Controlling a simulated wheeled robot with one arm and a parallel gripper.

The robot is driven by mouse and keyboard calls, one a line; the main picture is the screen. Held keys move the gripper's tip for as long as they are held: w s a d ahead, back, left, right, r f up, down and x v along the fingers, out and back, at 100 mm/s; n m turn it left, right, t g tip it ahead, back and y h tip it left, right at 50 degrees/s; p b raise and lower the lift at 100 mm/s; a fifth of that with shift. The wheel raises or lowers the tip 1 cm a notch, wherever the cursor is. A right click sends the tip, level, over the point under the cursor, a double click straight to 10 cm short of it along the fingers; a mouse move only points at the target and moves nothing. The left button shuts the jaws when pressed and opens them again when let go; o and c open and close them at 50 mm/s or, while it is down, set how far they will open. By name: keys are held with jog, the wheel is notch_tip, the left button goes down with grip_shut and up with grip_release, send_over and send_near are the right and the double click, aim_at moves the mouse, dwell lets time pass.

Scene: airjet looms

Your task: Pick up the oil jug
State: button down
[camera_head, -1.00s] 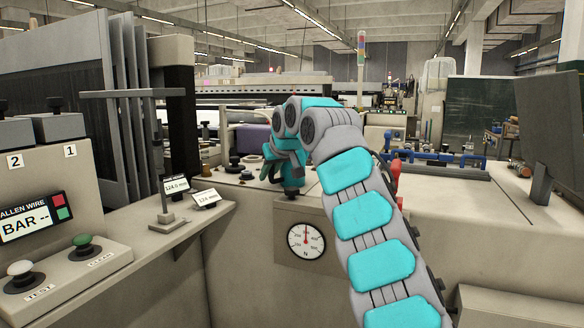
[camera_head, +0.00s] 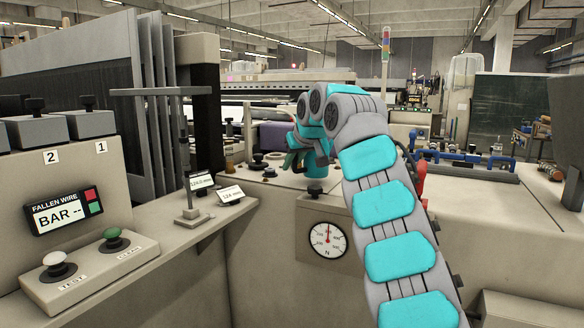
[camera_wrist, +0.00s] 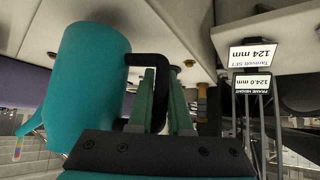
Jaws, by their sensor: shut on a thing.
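The oil jug is a teal cylinder with a black handle; it fills the left of the wrist view (camera_wrist: 85,75), and its spout points to the lower left there. My gripper (camera_wrist: 163,78) is shut on the black handle, with one green finger on each side of it. In the head view the jug (camera_head: 318,169) shows partly behind my gripper (camera_head: 297,160), above the machine top near a black knob. My wrist hides part of the jug there. I cannot tell clearly whether its base is clear of the surface.
A force gauge (camera_head: 327,240) is on the machine front below. A shelf at the left holds two small display signs (camera_head: 230,194) and a post stand (camera_head: 191,210). A button box (camera_head: 85,265) is at the lower left. Blue pipework (camera_head: 460,157) lies on the right.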

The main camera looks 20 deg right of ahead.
jog(key=shift+r, duration=0.6)
jog(key=s+r+b, duration=0.1)
jog(key=s+b, duration=0.9)
jog(key=s, duration=0.6)
jog(key=shift+d+r+b, duration=0.15)
jog(key=shift+r+b, duration=0.1)
jog(key=shift+b, duration=0.15)
jog(key=c, duration=1.4)
grip_release()
grip_shut()
